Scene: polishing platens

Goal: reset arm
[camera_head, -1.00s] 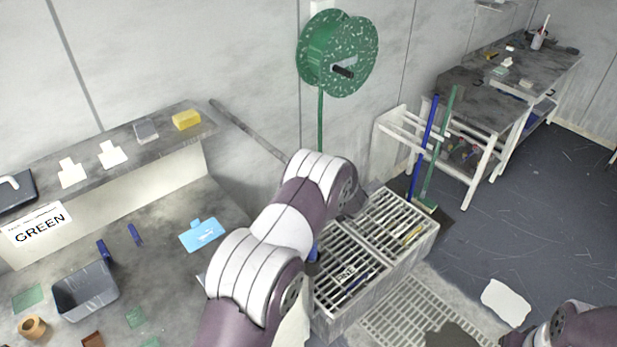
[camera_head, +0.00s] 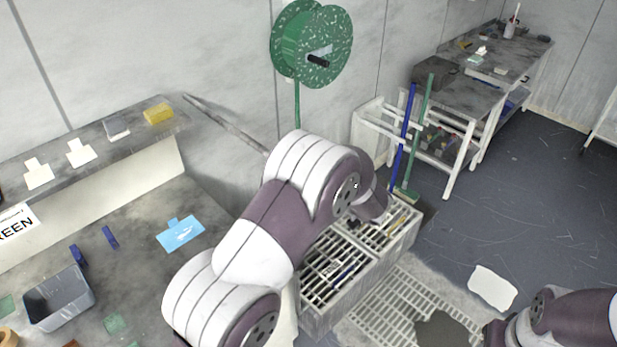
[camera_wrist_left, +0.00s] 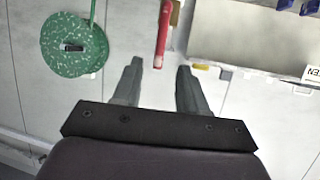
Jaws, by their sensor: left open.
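My left arm (camera_head: 265,235) comes in from the bottom of the head view and reaches over the grated box; its gripper is hidden there. In the left wrist view my left gripper (camera_wrist_left: 158,72) is open, with two grey fingers apart and nothing between them. Beyond the fingers are the pale wall, a green speckled reel (camera_wrist_left: 74,45) at left and a red bar (camera_wrist_left: 164,30) near the top. My right arm (camera_head: 560,318) shows at the lower right of the head view; its gripper is not in view.
The grated box (camera_head: 325,268) stands under my left arm, with blue and green poles (camera_head: 405,135) behind it. A worktable with a grey bin (camera_head: 60,298) and a blue card (camera_head: 180,234) is at left. The dark floor (camera_head: 530,190) at right is mostly clear.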

